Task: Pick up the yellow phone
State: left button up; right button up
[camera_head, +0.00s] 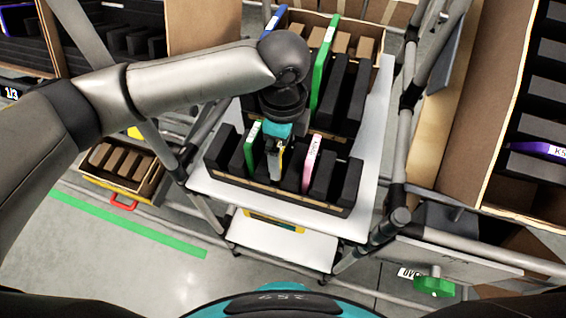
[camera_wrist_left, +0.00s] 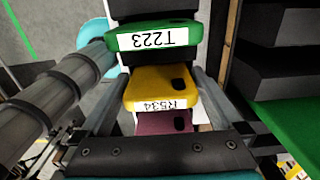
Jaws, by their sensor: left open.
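The yellow phone (camera_wrist_left: 160,82), with a white R534 label, stands in a dark-slotted carton (camera_head: 275,188) on the white shelf. In the wrist view it lies between the two fingers of my left gripper (camera_head: 275,165). The gripper is open, with a finger on either side of the phone; I cannot tell whether either touches it. In the head view my gripper hides most of the phone. My right gripper is not in view.
In the same carton, a green phone (camera_head: 251,146) stands left of my gripper and a pink one (camera_head: 311,164) right. Behind is another carton with a tall green phone (camera_head: 325,62) and a blue one (camera_head: 272,22). Grey poles (camera_head: 398,180) flank the white shelf (camera_head: 228,190).

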pick_arm(q)
jog(key=c, duration=1.2)
jog(key=shift+r, duration=0.2)
jog(key=shift+c, duration=0.2)
